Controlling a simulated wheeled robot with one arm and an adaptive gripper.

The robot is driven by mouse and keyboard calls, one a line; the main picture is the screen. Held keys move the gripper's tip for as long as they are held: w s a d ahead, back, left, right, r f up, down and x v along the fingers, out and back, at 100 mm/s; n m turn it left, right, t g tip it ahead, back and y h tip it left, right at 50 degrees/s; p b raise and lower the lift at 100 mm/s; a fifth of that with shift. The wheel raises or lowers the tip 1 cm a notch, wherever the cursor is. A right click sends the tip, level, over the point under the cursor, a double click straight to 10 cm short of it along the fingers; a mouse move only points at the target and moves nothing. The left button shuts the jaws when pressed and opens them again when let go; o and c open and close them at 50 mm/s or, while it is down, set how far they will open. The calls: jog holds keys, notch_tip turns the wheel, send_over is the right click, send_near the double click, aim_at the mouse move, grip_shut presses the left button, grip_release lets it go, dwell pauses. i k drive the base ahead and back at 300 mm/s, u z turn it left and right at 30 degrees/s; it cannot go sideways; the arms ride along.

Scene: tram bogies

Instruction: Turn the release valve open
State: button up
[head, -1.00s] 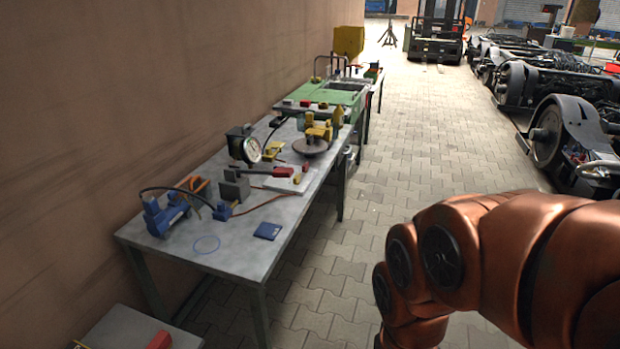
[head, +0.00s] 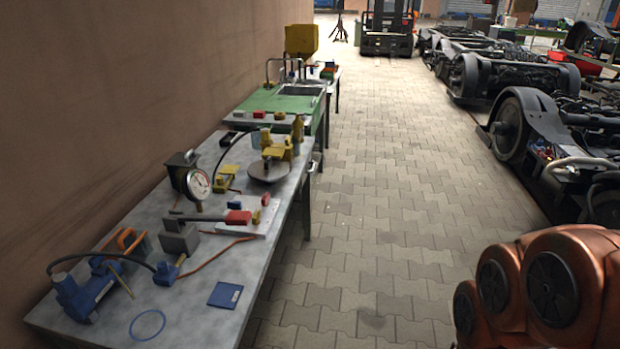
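A blue hand pump (head: 85,292) with a black hose lies at the near left end of the grey workbench (head: 190,312). The hose arches to a small blue fitting (head: 167,272). A round white-faced pressure gauge (head: 198,184) stands farther back on the bench. A grey block (head: 179,238) has a dark lever ending in a red grip (head: 238,217). I cannot make out for certain which part is the release valve. My gripper is out of view; only my copper-coloured arm links show at the lower right, apart from the bench.
A blue booklet (head: 225,295) and a blue ring (head: 147,325) lie at the bench's near end. A yellow device (head: 278,149) stands over a brown disc (head: 269,173). Paved floor (head: 390,200) is free right of the bench. Bogies (head: 530,130) line the right; a forklift (head: 387,28) stands far back.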

aim_at(265, 200)
jog(key=i, duration=0.8)
jog(key=u, duration=1)
jog(key=i, duration=0.65)
jog(key=u, duration=0.75)
